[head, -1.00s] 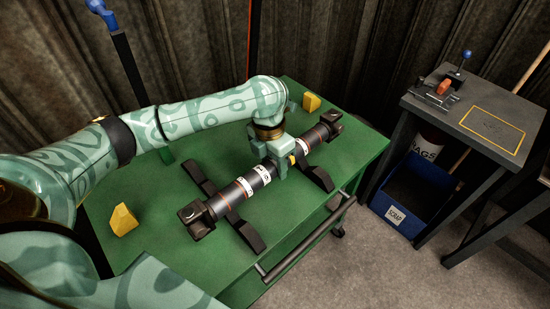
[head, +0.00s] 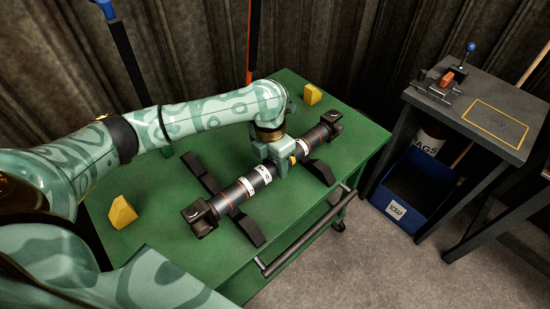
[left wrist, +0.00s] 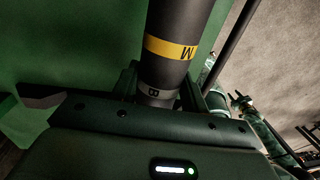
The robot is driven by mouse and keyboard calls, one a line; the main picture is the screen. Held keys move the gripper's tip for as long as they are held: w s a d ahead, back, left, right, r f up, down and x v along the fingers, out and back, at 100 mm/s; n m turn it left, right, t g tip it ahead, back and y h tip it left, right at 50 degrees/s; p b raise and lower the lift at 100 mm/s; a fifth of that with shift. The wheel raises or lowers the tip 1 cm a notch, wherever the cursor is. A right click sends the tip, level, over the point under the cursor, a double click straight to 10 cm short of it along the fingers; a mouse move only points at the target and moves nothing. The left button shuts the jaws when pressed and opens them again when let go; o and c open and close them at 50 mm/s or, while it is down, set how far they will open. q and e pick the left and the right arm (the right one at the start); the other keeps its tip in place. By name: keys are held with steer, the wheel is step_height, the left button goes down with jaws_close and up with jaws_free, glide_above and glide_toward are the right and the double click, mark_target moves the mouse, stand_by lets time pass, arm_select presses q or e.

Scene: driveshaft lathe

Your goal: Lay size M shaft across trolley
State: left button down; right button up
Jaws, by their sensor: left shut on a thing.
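The size M shaft (head: 237,193) is a dark shaft with pale labels, orange rings and black yoke ends. My left gripper (head: 278,155) is shut around it just right of its middle. In the left wrist view the shaft (left wrist: 180,22) shows a yellow band marked M, between the jaws of the gripper (left wrist: 160,95). The shaft lies over two black supports, the left (head: 247,231) and the right (head: 322,172), on the green trolley (head: 165,240). I cannot tell whether it touches them. My right gripper is not in view.
Yellow blocks stand on the trolley at left (head: 123,212) and at the back right (head: 313,95). The trolley handle (head: 310,235) runs along its front edge. A dark table (head: 450,110) stands at the right, with a blue scrap bin (head: 412,195) below. Bare floor lies between.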

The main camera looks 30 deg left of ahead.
arm_select(q)
steer(key=shift+f+b, duration=1.25)
steer(key=shift+f, duration=1.35)
steer(key=c, duration=0.7)
jaws_free()
steer(key=shift+o, duration=0.2)
steer(key=shift+s+f, duration=0.1)
step_height(320, 180, up, 16)
steer(key=a+p, duration=0.1)
steer(key=p, duration=0.6)
steer(key=shift+w+a+r, duration=0.2)
steer(key=shift+w+a, duration=0.05)
steer(key=shift+a, duration=0.05)
